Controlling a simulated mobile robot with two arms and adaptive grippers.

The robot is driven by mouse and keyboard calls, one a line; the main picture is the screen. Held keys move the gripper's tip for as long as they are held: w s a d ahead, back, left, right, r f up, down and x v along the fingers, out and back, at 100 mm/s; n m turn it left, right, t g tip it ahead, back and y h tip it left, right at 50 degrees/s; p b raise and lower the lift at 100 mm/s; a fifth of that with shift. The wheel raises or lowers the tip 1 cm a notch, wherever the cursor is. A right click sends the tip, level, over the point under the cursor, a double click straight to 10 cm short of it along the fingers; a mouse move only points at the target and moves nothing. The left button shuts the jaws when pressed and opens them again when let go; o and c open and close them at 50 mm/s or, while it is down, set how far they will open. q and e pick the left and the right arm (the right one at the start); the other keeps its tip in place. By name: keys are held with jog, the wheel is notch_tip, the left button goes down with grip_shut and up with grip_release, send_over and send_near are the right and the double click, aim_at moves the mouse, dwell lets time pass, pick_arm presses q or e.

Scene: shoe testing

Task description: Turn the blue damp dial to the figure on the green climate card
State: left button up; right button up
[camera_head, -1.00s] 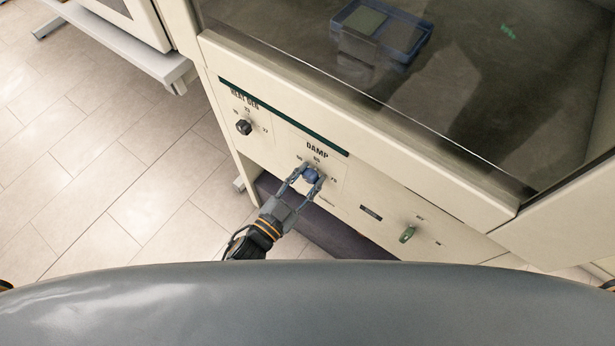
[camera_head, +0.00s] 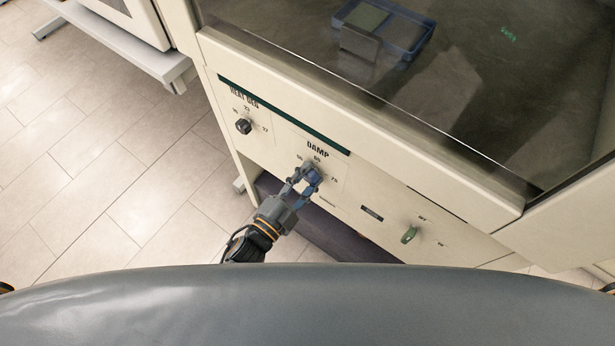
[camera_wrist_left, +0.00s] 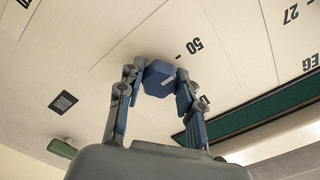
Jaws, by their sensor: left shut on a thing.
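The blue damp dial (camera_head: 312,176) is on the cream front panel under the word DAMP, with figures around it that look like 50, 60 and 70. My left gripper (camera_head: 307,181) has its fingers closed on the dial. In the left wrist view the blue dial (camera_wrist_left: 159,78) sits between the two fingertips of my left gripper (camera_wrist_left: 158,82), with a pale mark on its face and the figure 50 beside it. The marked setting is too small to tell. I see no green climate card. My right gripper is not in view.
A black dial (camera_head: 243,126) under a heat label is to the left. A green switch (camera_head: 409,234) is to the right on the panel. Behind glass above lies a blue tray (camera_head: 404,47). Open tiled floor (camera_head: 100,150) is at left.

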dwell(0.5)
pick_arm(q)
jog(key=o, duration=1.2)
jog(key=shift+s+a, duration=0.15)
jog(key=shift+s, duration=0.1)
jog(key=v, duration=1.1)
jog(key=shift+s+a, duration=0.1)
jog(key=shift+s, duration=0.1)
